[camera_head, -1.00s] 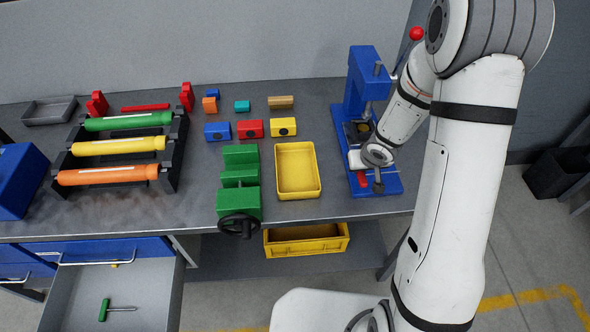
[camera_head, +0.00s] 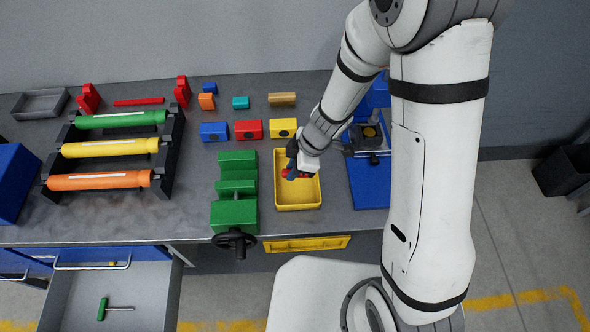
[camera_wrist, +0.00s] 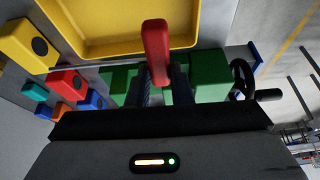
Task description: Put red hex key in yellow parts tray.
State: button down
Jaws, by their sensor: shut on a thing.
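My gripper (camera_head: 291,168) is shut on the red hex key (camera_head: 285,174), whose handle also shows upright between the fingers in the wrist view (camera_wrist: 155,45). Its thin shank runs out to the left there. The yellow parts tray (camera_head: 298,207) is an open, shallow, empty-looking tray on the bench. In the head view the gripper and key overlap the tray's middle. In the wrist view the tray (camera_wrist: 115,48) lies beyond the handle, with the key apart from its floor. The exact height is hard to tell.
A green vise (camera_head: 236,215) stands just left of the tray. Yellow (camera_head: 283,127), red (camera_head: 249,129) and blue (camera_head: 214,131) blocks sit behind. The blue press (camera_head: 370,185) is at right, partly hidden by my arm. A drawer (camera_head: 75,292) stands open with a green hex key (camera_head: 115,308).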

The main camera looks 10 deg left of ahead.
jog(key=b, duration=0.3)
send_over(289, 194)
jog(key=d, duration=0.1)
jog(key=f, duration=0.6)
jog(key=shift+w+d, duration=0.2)
jog(key=shift+s+f+b, duration=0.1)
jog(key=shift+f+b, duration=0.65)
jog(key=shift+f, duration=1.25)
jog(key=shift+f, duration=0.15)
jog(key=c, duration=1.3)
grip_release()
jog(key=p+v, duration=0.5)
jog(key=v, duration=0.7)
jog(key=shift+a+r, duration=0.1)
jog(key=shift+r, duration=0.15)
